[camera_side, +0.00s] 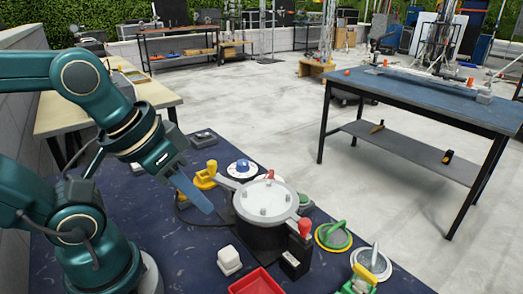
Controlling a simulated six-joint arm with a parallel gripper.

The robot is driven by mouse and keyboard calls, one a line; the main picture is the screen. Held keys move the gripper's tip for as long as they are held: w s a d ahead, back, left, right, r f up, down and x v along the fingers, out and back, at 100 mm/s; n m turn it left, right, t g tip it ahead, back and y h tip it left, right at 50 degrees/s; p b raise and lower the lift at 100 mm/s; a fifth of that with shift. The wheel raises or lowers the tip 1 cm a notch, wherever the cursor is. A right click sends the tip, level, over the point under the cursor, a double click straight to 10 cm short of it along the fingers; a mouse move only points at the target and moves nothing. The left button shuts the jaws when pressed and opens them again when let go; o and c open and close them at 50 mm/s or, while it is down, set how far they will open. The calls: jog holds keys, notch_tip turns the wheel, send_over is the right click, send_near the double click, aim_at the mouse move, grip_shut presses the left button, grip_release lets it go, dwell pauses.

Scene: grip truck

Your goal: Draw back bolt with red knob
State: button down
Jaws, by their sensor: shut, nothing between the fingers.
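A yellow fixture (206,175) and a blue-knobbed white disc (242,168) stand behind the gripper. A white cube (229,260) and a red tray (256,282) lie in front. A green ring (333,236) and a silver-yellow handled disc (371,262) sit at the right.

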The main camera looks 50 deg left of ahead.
aim_at(298, 228)
jog(key=w+d+r+n+g+h, duration=0.1)
jog(key=w+n+g+h, duration=0.15)
jog(key=n, duration=0.45)
jog(key=w+r+n+g+h, duration=0.1)
jog(key=w+r+n+h, duration=0.15)
jog(key=n, duration=0.45)
jog(key=w+a+f+n+t+h, duration=0.1)
jog(key=w+a+f+n+h, duration=0.1)
jog(key=a+n, duration=0.4)
jog(key=shift+w+a+h, duration=0.5)
jog(key=shift+w+h, duration=0.1)
jog(key=shift+w, duration=0.6)
jog(key=shift+d, duration=0.1)
jog(key=x, duration=1)
jog(key=shift+w+d, duration=0.15)
jog(key=shift+d, duration=0.35)
jog(key=shift+w+d, duration=0.2)
jog(key=shift+d, duration=0.3)
jog(key=shift+w+d, duration=0.3)
jog(key=shift+d, duration=0.55)
